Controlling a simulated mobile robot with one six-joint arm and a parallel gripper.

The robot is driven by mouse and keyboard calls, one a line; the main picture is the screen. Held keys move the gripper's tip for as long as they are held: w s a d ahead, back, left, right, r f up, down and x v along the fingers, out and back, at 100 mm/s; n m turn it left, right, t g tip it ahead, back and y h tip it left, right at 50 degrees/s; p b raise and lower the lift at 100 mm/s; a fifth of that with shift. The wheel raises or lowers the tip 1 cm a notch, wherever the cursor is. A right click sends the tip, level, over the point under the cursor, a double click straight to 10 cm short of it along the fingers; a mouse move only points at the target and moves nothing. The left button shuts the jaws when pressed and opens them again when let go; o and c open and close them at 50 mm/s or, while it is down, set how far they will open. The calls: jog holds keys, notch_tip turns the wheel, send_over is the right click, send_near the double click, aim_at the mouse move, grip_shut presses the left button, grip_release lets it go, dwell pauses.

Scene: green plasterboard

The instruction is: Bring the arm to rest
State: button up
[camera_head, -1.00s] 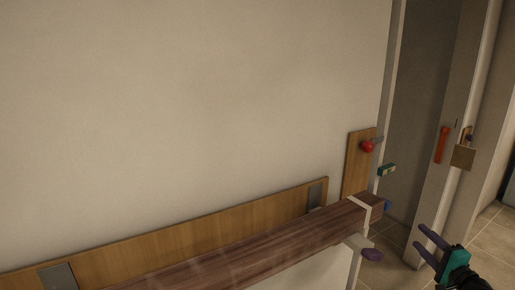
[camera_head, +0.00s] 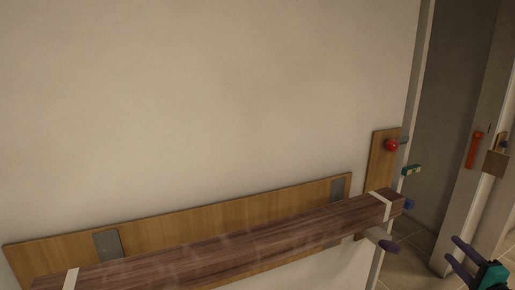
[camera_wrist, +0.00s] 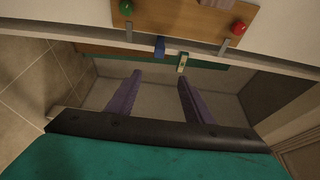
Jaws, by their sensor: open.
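My gripper (camera_head: 452,248) is at the lower right of the head view, with two purple fingers apart and a teal body partly cut off by the frame edge. It is to the right of the brown beam's end, apart from it. In the wrist view my gripper (camera_wrist: 159,77) is open, with nothing between its fingers. A blue piece (camera_wrist: 159,47) and a small cream-and-green block (camera_wrist: 182,62) appear beyond the fingertips.
A long brown beam (camera_head: 250,238) runs along the wall in front of a wooden board (camera_head: 200,222). A red knob (camera_head: 391,145) is on a smaller wooden panel (camera_head: 378,165). An orange-red bar (camera_head: 473,150) is on the door frame. Tiled floor shows at lower right.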

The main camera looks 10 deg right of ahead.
jog(key=w+a+f+n+g+y, duration=0.15)
jog(key=w+a+f, duration=0.25)
jog(key=a, duration=0.4)
jog(key=w+a+f+n+y, duration=0.1)
jog(key=w+a+f+y, duration=0.2)
jog(key=w+a+f, duration=0.3)
jog(key=w+a+f+n+g+y, duration=0.1)
jog(key=w+a+f+y, duration=0.15)
jog(key=a, duration=0.65)
jog(key=s+a+f+n+g+y, duration=0.1)
jog(key=a+f+n+g+y, duration=0.15)
jog(key=a+f, duration=0.75)
jog(key=s+a+f+n+g+y, duration=0.15)
jog(key=a+f+g, duration=0.4)
jog(key=a, duration=0.75)
jog(key=s+a+f+n+g+h, duration=0.2)
jog(key=s+a+f+n+g, duration=0.45)
jog(key=s+a+f, duration=0.95)
jog(key=s+d+f+n+g+h, duration=0.3)
jog(key=s+f+g, duration=0.2)
jog(key=s+f, duration=0.6)
jog(key=s+d+r+n+g+h, duration=0.1)
jog(key=s+d+h, duration=0.3)
jog(key=d, duration=0.5)
jog(key=shift+s+n+h, duration=0.4)
jog(key=shift+s, duration=0.55)
jog(key=shift+d+r, duration=0.1)
